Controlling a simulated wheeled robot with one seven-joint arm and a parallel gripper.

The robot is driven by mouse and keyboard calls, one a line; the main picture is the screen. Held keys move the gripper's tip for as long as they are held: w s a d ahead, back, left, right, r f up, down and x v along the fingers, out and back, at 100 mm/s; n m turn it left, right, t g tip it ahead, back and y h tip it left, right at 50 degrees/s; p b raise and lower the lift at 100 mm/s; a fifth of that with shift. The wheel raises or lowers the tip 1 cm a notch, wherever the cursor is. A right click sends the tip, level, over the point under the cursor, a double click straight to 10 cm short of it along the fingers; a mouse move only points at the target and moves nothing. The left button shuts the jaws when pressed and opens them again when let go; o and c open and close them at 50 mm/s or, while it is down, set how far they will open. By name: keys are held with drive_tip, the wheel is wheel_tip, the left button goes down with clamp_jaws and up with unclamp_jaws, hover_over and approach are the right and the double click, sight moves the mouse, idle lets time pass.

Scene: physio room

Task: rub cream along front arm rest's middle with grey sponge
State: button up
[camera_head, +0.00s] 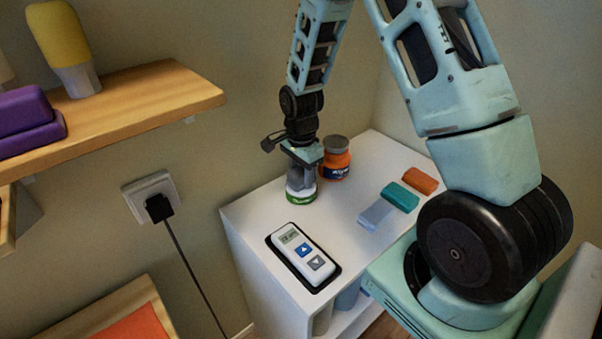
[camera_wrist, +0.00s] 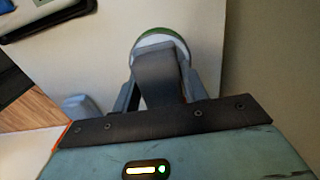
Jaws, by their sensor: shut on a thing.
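My gripper (camera_head: 302,168) points down over the white cabinet top and is shut on a dark grey block, the grey sponge by its look (camera_wrist: 158,78). The sponge is upright between the fingers in the wrist view. Its lower end is over or in a round white pot with a green band (camera_head: 301,193), whose rim also shows in the wrist view (camera_wrist: 160,35). The fingers and sponge hide most of the pot's inside, so I cannot tell how deep the sponge sits. I cannot make out an arm rest in either view.
An orange jar with a grey lid (camera_head: 335,160) stands close behind the gripper. A pale grey-blue block (camera_head: 376,215), a teal block (camera_head: 400,196) and an orange block (camera_head: 422,180) lie to the right. A handheld device (camera_head: 303,252) lies in front. A wooden shelf (camera_head: 150,98) juts out left.

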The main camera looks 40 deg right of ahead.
sight(301, 170)
drive_tip(key=shift+f, duration=0.4)
idle(1.1)
wheel_tip(301, 170, up, 7)
drive_tip(key=p, duration=0.5)
drive_tip(key=shift+p, duration=0.3)
idle(0.8)
